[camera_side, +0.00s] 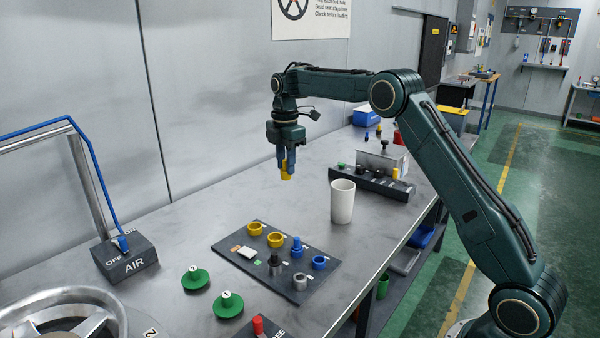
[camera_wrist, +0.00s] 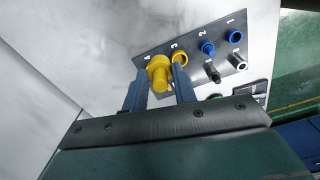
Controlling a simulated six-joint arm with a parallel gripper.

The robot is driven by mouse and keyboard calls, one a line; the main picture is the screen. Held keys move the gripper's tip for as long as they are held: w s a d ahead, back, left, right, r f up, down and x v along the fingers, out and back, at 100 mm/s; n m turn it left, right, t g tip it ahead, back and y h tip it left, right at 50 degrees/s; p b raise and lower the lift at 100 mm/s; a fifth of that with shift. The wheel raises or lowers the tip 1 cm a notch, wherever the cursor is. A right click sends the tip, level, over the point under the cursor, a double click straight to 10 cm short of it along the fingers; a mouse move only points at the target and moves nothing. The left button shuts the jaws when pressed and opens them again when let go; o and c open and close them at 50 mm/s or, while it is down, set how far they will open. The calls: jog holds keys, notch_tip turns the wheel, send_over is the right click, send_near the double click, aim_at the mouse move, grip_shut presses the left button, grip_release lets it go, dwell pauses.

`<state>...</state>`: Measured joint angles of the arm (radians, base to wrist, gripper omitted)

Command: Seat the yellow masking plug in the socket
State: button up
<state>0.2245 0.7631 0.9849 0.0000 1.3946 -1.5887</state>
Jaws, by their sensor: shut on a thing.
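The yellow masking plug (camera_side: 287,176) is held in my gripper (camera_side: 287,164), pointing down in the air, well above the table. In the wrist view the plug (camera_wrist: 158,70) sits between the two blue fingers of my gripper (camera_wrist: 160,84). The dark socket plate (camera_side: 235,252) lies nearer the side camera than my gripper. It carries two yellow ring sockets, one farther left (camera_side: 255,228) and one beside it (camera_side: 277,240), both empty. In the wrist view one yellow socket (camera_wrist: 181,58) shows just right of the plug; the other seems hidden behind it.
The plate also has a blue plug (camera_side: 297,245), an open blue socket (camera_side: 320,262), a black plug (camera_side: 275,262) and a grey socket (camera_side: 300,281). A white cup (camera_side: 342,202) and a dark rack (camera_side: 372,184) stand right of my gripper. Green knobbed discs (camera_side: 228,304) lie in front.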

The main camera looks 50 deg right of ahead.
jog(key=w+a+f, duration=0.6)
jog(key=a+f, duration=0.2)
jog(key=shift+s+d+f, duration=0.1)
jog(key=shift+d+f, duration=0.05)
jog(key=shift+f, duration=1.75)
jog(key=shift+s+d+f, duration=0.1)
jog(key=shift+f, duration=1.8)
jog(key=shift+f+m, duration=0.15)
jog(key=shift+m, duration=0.15)
jog(key=o, duration=0.9)
jog(key=shift+o, duration=0.2)
notch_tip(320, 180, up, 12)
jog(key=shift+r, duration=0.2)
